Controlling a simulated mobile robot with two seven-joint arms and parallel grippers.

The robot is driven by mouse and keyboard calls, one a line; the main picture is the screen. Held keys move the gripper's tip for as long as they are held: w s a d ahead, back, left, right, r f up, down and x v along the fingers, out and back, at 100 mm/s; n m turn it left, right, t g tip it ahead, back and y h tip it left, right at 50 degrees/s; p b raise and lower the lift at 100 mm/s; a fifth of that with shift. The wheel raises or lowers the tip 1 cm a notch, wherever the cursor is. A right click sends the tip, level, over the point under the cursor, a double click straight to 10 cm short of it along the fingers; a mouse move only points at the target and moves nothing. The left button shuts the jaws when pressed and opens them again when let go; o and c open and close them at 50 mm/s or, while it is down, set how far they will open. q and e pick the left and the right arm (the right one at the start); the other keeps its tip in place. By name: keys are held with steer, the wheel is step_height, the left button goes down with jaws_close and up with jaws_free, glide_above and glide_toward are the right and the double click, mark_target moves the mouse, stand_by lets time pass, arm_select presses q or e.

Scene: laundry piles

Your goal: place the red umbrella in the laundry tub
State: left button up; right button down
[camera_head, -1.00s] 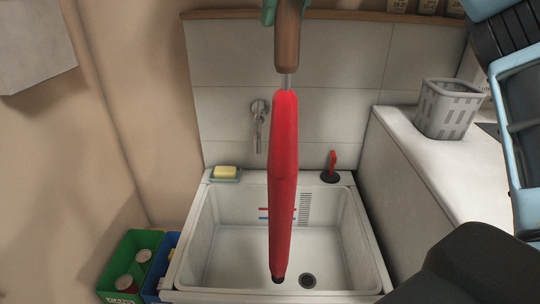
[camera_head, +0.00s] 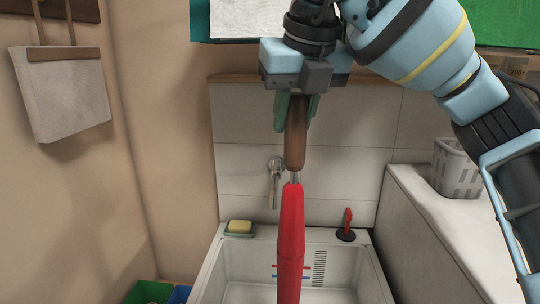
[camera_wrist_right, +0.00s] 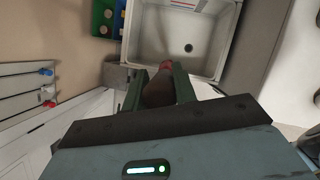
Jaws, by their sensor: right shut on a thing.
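The red umbrella (camera_head: 291,235) hangs upright, handle up, in front of the laundry tub in the head view. My right gripper (camera_head: 295,108) is shut on its brown wooden handle (camera_head: 295,145). The umbrella's lower end runs out of the bottom of the head view. The white laundry tub (camera_head: 213,262) stands against the tiled wall; its front is cut off in the head view. In the right wrist view the handle (camera_wrist_right: 158,92) sits between the green fingers, with the tub (camera_wrist_right: 225,45) beyond. The left gripper is not in view.
Soap on a dish (camera_head: 240,228) and a red-handled plunger (camera_head: 347,226) stand on the tub's back ledge. A tap (camera_head: 275,180) is on the wall above. A grey basket (camera_head: 456,170) stands on the counter at right. Green and blue bins (camera_head: 150,292) are at lower left.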

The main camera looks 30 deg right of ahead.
mark_target(292, 167)
step_height(292, 167, down, 8)
steer(key=shift+f, duration=0.15)
steer(key=shift+w+f, duration=0.15)
steer(key=w+d+f, duration=0.1)
steer(key=w+d, duration=0.1)
steer(key=w, duration=1)
steer(key=shift+w, duration=0.25)
stand_by(0.5)
steer(key=shift+f, duration=0.65)
steer(key=c, duration=1.1)
jaws_free()
